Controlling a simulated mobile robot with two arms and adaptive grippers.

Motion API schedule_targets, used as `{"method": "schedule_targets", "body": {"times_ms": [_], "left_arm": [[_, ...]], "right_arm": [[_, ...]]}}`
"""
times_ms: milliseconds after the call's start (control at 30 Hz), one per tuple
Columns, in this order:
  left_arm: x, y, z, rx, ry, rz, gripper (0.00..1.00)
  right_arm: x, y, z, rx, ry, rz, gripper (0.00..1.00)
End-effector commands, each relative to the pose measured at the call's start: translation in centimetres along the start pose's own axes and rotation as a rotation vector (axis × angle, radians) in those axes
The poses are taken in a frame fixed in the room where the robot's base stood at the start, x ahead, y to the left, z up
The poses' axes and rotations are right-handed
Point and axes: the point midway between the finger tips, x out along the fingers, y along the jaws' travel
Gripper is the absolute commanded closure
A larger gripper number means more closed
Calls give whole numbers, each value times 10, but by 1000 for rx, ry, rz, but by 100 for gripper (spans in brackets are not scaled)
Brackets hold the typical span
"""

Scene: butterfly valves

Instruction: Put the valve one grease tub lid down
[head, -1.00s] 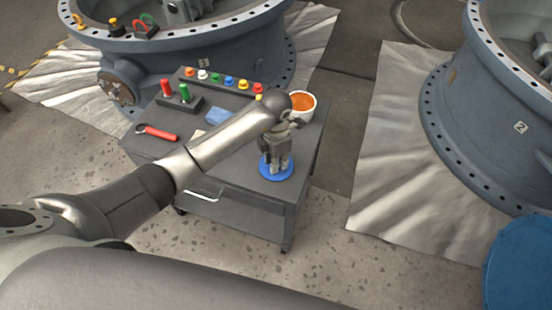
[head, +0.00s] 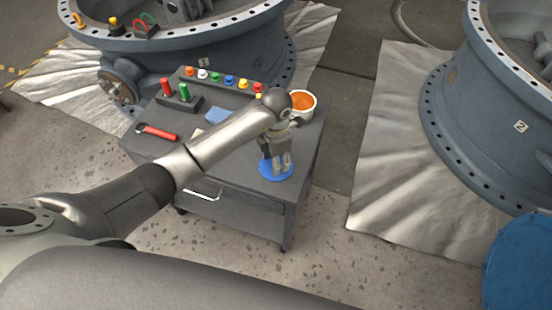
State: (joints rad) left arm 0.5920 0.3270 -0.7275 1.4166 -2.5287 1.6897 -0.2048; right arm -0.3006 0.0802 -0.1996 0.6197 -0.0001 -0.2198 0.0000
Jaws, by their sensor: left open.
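The grease tub (head: 303,103) is white with orange grease showing inside. It stands at the back right corner of the dark grey cart top. A round blue lid (head: 264,172) lies flat near the cart's front right corner. My left gripper (head: 281,172) points down right over the blue lid and hides part of it. Its fingers are open, and I cannot tell whether they touch the lid. My right gripper is not in view.
On the cart (head: 243,187) are a red-handled wrench (head: 158,132), a blue cloth (head: 216,115), a block with red and green bottles (head: 179,100) and a rack of coloured caps (head: 216,80). Valve one (head: 200,45) stands behind, valve two (head: 500,130) to the right.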

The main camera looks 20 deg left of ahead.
Motion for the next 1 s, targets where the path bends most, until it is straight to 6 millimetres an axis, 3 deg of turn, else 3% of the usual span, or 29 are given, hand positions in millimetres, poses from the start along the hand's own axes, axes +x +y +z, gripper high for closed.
{"method": "schedule_targets", "body": {"times_ms": [500,700,1000], "left_arm": [[-100,1,1,2,-3,5,55],[-115,0,0,1,-2,3,55],[-116,0,0,1,-1,2,55]], "right_arm": [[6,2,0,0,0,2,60],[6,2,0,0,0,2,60],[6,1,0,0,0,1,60]]}}
